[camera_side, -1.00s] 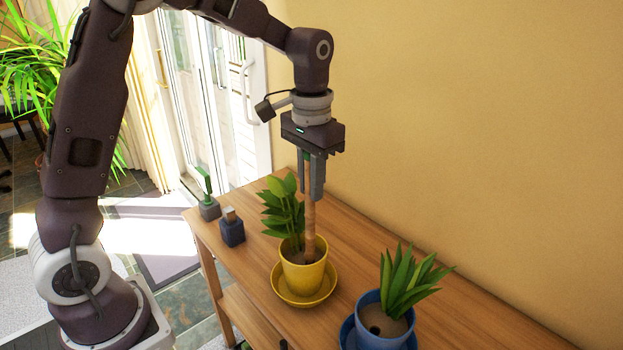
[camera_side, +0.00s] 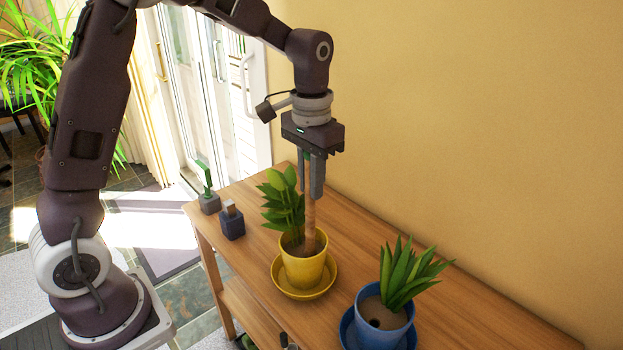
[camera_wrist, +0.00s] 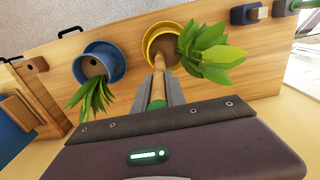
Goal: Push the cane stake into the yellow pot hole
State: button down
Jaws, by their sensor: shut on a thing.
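The yellow pot (camera_side: 302,268) stands on a yellow saucer (camera_side: 278,288) on the wooden table, with a leafy plant (camera_side: 284,205) on its left side. My gripper (camera_side: 311,190) is above the pot, shut on the cane stake (camera_side: 310,220). The stake is brown and close to upright. Its lower end reaches down inside the pot rim at the soil, and the hole itself is hidden. The wrist view also shows the stake (camera_wrist: 159,72) between my fingers, running to the soil in the yellow pot (camera_wrist: 151,37). The stake's green top (camera_wrist: 157,104) is between the fingers.
A blue pot (camera_side: 384,328) with a leafy plant and a dark hole in its soil stands to the right. Two small blocks, one grey with a green piece (camera_side: 208,200) and one dark blue (camera_side: 232,224), sit at left. The wall is behind the table.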

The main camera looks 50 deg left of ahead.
jog(key=shift+f, duration=0.15)
jog(key=shift+f, duration=0.25)
jog(key=shift+s+f, duration=0.1)
jog(key=shift+f, duration=0.35)
dwell(1.1)
jog(key=c, duration=1.3)
grip_release()
jog(key=shift+o, duration=0.3)
jog(key=o, duration=0.4)
jog(key=shift+r, duration=0.1)
jog(key=shift+r, duration=3.5)
